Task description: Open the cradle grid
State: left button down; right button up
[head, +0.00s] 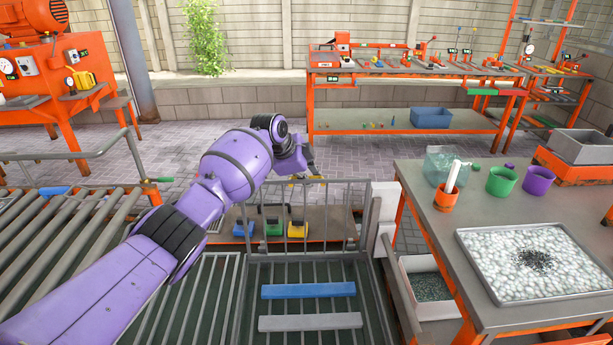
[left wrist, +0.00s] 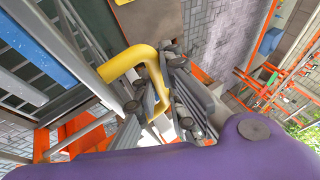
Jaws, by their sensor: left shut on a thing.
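The cradle grid (head: 322,214) is a grey barred panel. It stands upright at the far end of a barred cradle (head: 246,300) in the head view. A blue plank (head: 308,290) and a grey plank (head: 310,322) lie in the cradle. My left gripper (head: 308,172) is at the grid's top edge, partly hidden by my purple arm. In the left wrist view, my left gripper (left wrist: 166,88) is shut on a bent yellow handle (left wrist: 128,62). The blue plank (left wrist: 48,60) also shows there at the left. My right gripper is not in view.
A workbench (head: 430,225) with a tray of pale pellets (head: 500,285) and small cups stands close at the right. A roller conveyor (head: 60,230) lies at the left. A low shelf (head: 345,235) behind the grid holds coloured items. Paved floor beyond is clear.

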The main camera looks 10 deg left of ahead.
pick_arm(q)
jog(key=shift+w+a, duration=0.2)
jog(key=shift+w, duration=0.1)
jog(key=c, duration=1.8)
grip_release()
jog(key=shift+f, duration=0.25)
jog(key=shift+s+a+r, duration=0.1)
jog(key=shift+a+r, duration=0.1)
jog(key=shift+r, duration=0.3)
jog(key=v, duration=1)
jog(key=shift+s+r, duration=0.15)
jog(key=shift+s, duration=0.05)
jog(key=shift+s+r, duration=0.35)
jog(key=shift+r, duration=0.15)
